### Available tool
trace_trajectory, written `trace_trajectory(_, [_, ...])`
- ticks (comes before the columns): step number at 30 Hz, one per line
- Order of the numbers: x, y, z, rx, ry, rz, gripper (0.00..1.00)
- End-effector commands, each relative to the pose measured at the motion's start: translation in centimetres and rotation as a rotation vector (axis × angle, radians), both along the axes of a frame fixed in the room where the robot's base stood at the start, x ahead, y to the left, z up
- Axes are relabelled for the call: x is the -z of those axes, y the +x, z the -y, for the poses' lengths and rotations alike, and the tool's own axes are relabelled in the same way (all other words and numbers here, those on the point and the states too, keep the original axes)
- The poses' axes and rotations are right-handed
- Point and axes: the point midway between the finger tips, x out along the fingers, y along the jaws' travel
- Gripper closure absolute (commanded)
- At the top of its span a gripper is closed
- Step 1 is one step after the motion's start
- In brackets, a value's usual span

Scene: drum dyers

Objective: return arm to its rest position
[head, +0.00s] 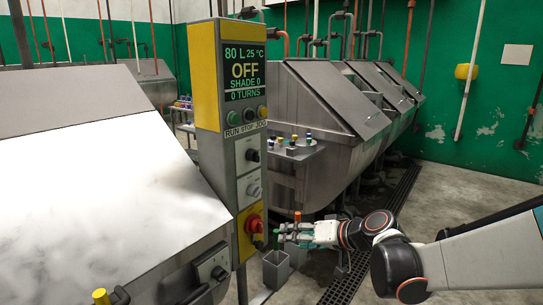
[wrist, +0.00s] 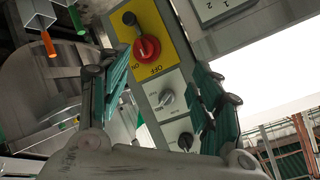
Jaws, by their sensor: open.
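My arm reaches in from the right in the head view. My gripper (head: 287,232) is beside the lower part of the control post (head: 236,130), near its red rotary switch (head: 254,225). In the wrist view my gripper (wrist: 164,80) has its two green-padded fingers spread, with nothing held between them. The red switch (wrist: 147,48) on its yellow plate, marked OFF, shows between and beyond the fingers. Smaller knobs (wrist: 166,97) sit on grey plates beside it. Whether a finger touches the post cannot be told.
A grey open holder (head: 276,268) is just below my gripper. A large steel drum machine (head: 110,190) stands at left, and others (head: 310,105) stand behind. A small table (head: 292,150) holds several small items. The floor (head: 450,185) at right is clear, with a drain grate (head: 345,283).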

Motion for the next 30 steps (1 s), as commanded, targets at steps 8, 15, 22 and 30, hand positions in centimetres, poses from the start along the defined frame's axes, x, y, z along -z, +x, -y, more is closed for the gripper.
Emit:
trace_trajectory(8, [-2.0, -7.2, 2.3, 0.064, -0.177, -0.079, 0.41])
trace_trajectory(15, [-2.5, -13.6, 5.1, 0.133, -0.329, -0.131, 0.41])
trace_trajectory(22, [-2.2, -19.7, 8.3, 0.209, -0.473, -0.161, 0.41])
trace_trajectory(30, [-1.4, -25.2, 11.8, 0.291, -0.610, -0.172, 0.41])
